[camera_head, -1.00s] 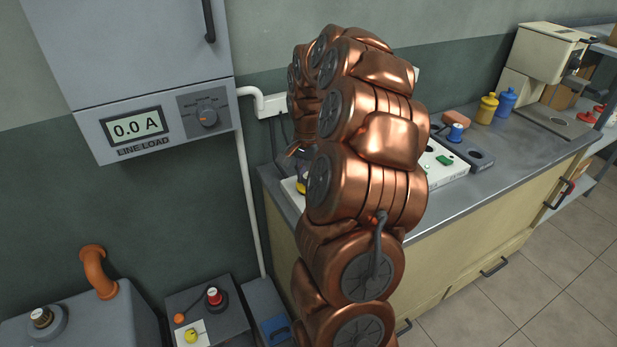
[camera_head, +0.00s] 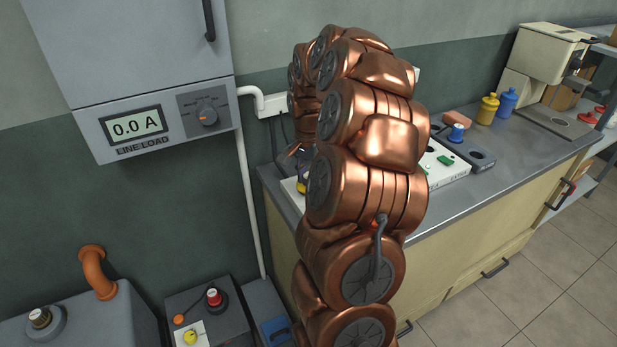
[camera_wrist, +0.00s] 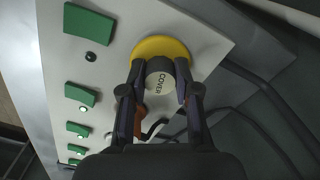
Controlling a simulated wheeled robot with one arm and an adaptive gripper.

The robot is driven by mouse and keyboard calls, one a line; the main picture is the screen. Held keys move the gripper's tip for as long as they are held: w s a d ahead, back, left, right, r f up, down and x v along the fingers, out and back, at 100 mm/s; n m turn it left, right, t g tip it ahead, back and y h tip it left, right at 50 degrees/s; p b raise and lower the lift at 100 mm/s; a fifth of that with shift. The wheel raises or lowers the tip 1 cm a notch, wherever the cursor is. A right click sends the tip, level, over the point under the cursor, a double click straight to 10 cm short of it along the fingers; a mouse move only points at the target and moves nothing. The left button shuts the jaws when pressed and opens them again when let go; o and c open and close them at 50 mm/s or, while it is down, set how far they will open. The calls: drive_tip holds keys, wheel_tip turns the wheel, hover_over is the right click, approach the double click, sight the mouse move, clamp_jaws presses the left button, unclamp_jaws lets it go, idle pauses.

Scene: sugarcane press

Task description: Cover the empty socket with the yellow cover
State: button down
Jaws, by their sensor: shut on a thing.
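The yellow cover (camera_wrist: 150,47) is a round yellow disc with a pale knob marked COVER. It is at the edge of the white panel (camera_wrist: 125,18) in the wrist view. My gripper (camera_wrist: 160,80) has its two fingers on either side of the knob and is shut on it. A small bit of yellow shows beside my gripper in the head view, mostly behind my copper arm. No empty socket is visible; the area under the disc is hidden. I cannot tell whether the disc is seated on the panel or just above it.
Green switches (camera_wrist: 89,23) line the panel, and dark cables (camera_wrist: 270,92) run beside it. On the grey counter (camera_head: 520,150), a yellow bottle (camera_head: 487,108) and a blue bottle (camera_head: 506,101) stand to the right. The line load display (camera_head: 136,126) reads 0.0 A.

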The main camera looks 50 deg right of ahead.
sight(308, 176)
drive_tip(key=shift+f+b, duration=0.4)
drive_tip(key=shift+f, duration=0.2)
idle(0.5)
drive_tip(key=c, duration=1.1)
unclamp_jaws()
drive_tip(key=shift+c, duration=0.2)
drive_tip(key=shift+r, duration=0.1)
drive_tip(key=shift+r+p, duration=0.9)
drive_tip(key=shift+r, duration=4.5)
